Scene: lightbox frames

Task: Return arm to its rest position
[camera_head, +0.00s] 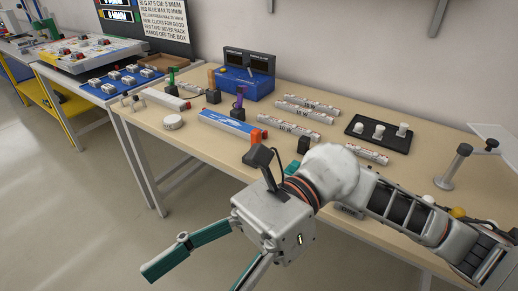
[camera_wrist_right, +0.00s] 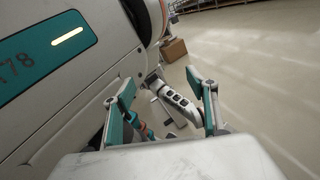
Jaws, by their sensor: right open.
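My right arm (camera_head: 365,195) comes in from the right over the front part of the workbench. My right gripper (camera_head: 195,281) hangs in front of the bench's front edge, above the floor, with its teal-padded fingers spread apart. It holds nothing that I can see. One finger runs out of the bottom of the head view. In the right wrist view the two fingers of my right gripper (camera_wrist_right: 168,100) stand apart, with my own body close on the left. My left gripper is not clearly seen in either view.
The wooden workbench (camera_head: 215,150) carries a blue box (camera_head: 248,85), several labelled bars, a black tray (camera_head: 357,140) with white pieces, and a metal post stand (camera_head: 453,166). A second table with a blue tray (camera_head: 122,88) stands at left. Floor (camera_head: 60,220) is clear at front left.

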